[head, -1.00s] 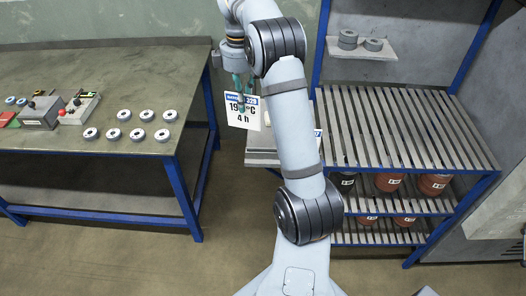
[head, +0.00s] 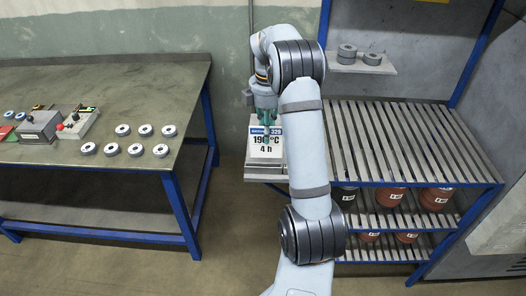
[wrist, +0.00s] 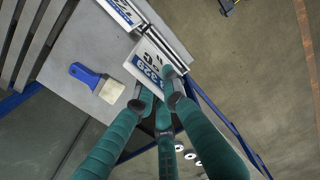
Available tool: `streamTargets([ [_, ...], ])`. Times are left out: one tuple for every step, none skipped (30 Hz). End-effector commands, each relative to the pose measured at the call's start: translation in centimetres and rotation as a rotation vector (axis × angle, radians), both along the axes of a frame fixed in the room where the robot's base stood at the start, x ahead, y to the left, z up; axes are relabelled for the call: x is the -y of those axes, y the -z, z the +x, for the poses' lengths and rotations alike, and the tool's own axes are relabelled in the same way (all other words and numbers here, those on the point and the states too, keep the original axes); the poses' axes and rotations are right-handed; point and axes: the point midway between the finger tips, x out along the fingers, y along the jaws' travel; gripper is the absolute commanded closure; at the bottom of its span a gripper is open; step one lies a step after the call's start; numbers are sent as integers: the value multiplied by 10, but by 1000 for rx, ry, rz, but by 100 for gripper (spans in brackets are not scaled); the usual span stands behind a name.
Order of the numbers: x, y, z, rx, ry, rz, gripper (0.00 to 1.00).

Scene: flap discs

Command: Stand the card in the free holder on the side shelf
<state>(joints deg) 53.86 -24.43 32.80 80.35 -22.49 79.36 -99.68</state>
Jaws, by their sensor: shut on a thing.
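The card is upright, face toward the head camera, over the side shelf (head: 266,179). The card is beside a light metal holder (wrist: 176,47) on the shelf. I cannot tell whether its lower edge is inside the slot. A second card (wrist: 122,12) stands farther along the shelf, partly cut off by the frame.
A slatted rack (head: 405,140) with dark red containers (head: 434,198) below stands to the right. The workbench (head: 100,85) at left carries several flap discs (head: 111,149). Bare floor lies between bench and shelf.

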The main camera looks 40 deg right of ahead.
Motion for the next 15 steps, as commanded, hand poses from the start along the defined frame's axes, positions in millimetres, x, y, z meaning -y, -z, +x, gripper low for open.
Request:
streamTargets([
  [-6,3,-1,-1,-1,0,100],
  [-9,5,-1,-1,-1,0,100],
  [-12,7,-1,-1,-1,-1,100],
  [-14,8,-1,-1,1,-1,100],
  [-15,9,-1,-1,1,-1,100],
  [-16,11,-1,-1,1,-1,100],
  [-16,14,-1,-2,1,1,100],
  [-17,18,-1,-3,1,1,100],
  [-17,24,-2,-4,0,1,100],
  [-16,29,-2,-4,0,1,100],
  [-16,33,-2,-4,1,2,100],
  [-17,38,-1,-4,1,2,100],
  [-17,42,-1,-4,0,2,100],
  [-16,45,-1,-3,0,0,100],
  [-16,47,-1,-1,1,0,100],
])
